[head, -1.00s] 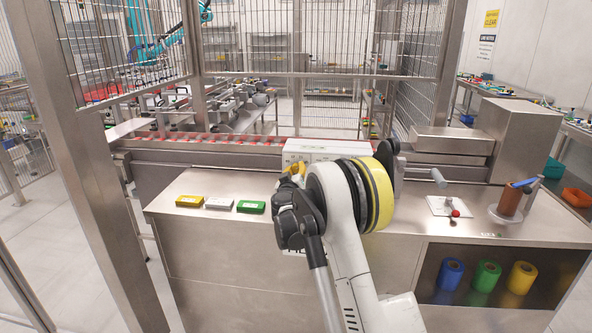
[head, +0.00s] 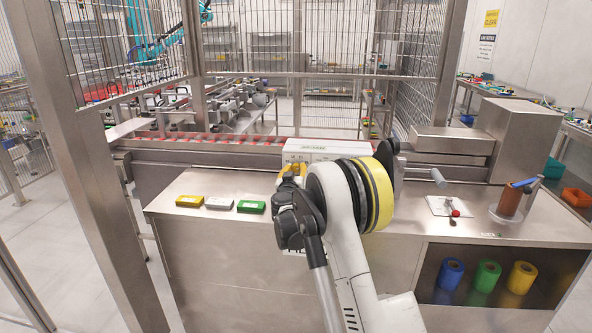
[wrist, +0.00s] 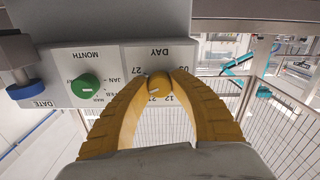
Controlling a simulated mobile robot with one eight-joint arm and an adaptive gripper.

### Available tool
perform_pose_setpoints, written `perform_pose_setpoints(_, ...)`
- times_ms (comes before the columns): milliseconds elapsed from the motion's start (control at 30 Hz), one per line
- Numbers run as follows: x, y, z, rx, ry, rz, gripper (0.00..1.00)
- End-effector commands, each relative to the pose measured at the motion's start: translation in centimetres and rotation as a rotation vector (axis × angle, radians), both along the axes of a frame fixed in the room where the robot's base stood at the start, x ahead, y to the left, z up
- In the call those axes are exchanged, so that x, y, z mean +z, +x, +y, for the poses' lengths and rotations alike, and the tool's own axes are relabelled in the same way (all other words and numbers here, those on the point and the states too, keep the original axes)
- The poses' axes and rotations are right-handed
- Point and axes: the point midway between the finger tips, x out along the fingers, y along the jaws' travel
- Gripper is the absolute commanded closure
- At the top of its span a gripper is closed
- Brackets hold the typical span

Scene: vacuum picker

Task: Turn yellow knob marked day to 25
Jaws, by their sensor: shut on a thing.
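The yellow knob (wrist: 159,84) under the word DAY shows in the wrist view, with a pale pointer line on its face. The numbers 27, 03 and 12 can be read around it; other marks are partly hidden by the fingers. My gripper (wrist: 158,88) has its two yellow fingers closed on the knob from both sides. In the head view my gripper (head: 291,170) is at the front of the white date box (head: 325,147), and the knob is hidden behind my arm.
A green knob (wrist: 87,87) marked MONTH sits beside the yellow one, and a blue knob (wrist: 25,90) is near the word DATE. Yellow, white and green blocks (head: 219,203) lie on the steel bench (head: 165,206) left of my arm. Metal mesh fencing (head: 290,50) stands behind.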

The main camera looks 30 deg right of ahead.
Motion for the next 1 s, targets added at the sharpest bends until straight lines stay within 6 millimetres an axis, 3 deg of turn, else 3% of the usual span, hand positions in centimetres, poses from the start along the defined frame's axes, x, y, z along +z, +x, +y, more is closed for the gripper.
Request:
perform_pose_setpoints(67, 0.0, 0.0, 0.0, 0.0, -0.001, 0.001, 1.0)
perform_pose_setpoints(100, 0.0, 0.0, 0.0, 0.0, -0.001, 0.001, 0.64)
perform_pose_setpoints(167, 0.0, 0.0, 0.0, 0.0, -0.001, 0.001, 0.51)
perform_pose_setpoints(567, 0.0, -0.7, 0.5, 0.001, -0.001, 0.001, 0.51)
perform_pose_setpoints(1000, 0.1, -8.2, 5.6, 0.002, -0.001, 0.001, 0.51)
